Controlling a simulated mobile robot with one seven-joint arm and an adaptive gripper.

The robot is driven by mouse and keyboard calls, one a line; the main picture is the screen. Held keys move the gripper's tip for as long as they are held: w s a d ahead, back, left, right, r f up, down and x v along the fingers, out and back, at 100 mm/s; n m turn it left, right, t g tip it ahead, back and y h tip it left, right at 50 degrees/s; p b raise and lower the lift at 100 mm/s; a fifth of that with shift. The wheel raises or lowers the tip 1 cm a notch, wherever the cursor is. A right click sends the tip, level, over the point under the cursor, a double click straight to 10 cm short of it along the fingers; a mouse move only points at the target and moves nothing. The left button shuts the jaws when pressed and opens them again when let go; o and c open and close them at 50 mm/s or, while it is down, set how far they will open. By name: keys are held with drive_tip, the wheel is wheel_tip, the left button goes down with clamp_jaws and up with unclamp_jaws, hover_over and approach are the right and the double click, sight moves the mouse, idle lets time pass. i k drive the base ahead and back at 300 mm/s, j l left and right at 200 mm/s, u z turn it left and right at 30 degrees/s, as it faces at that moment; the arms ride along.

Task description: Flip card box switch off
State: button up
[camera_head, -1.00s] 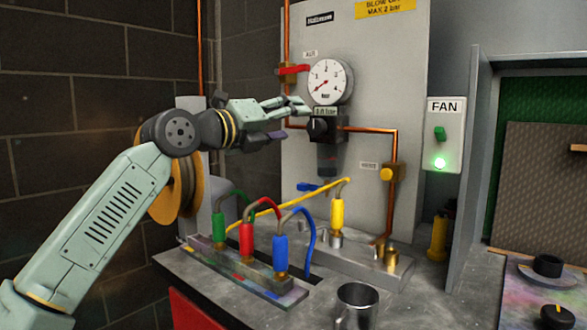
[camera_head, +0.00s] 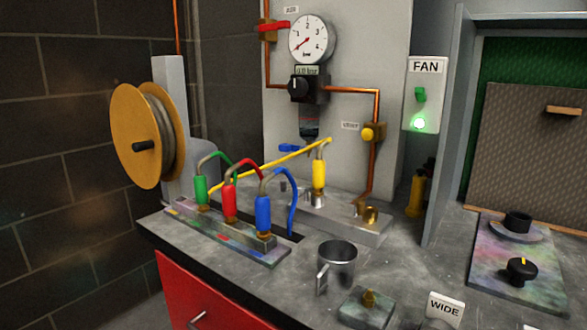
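The only wall switch I see is on a white box (camera_head: 425,95) labelled FAN, on the right part of the back wall. Its green toggle (camera_head: 420,95) sits below the label, and a round green lamp (camera_head: 418,124) under it is lit. No label in view says card box, so I cannot tell from the picture whether this is the box named. My gripper is not in view.
A grey bench holds a rack of green, red and blue handles (camera_head: 263,213), a yellow one (camera_head: 319,174) and a metal mug (camera_head: 338,260). A gauge (camera_head: 311,39) and copper pipes are behind. A booth side wall (camera_head: 454,140) stands right of the switch.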

sight(421, 95)
drive_tip(key=k+l+z, duration=0.1)
drive_tip(key=z, duration=0.3)
drive_tip(key=k+l+z, duration=0.1)
drive_tip(key=z, duration=0.3)
drive_tip(key=k+l+z, duration=0.1)
drive_tip(key=z, duration=0.3)
drive_tip(key=l, duration=0.1)
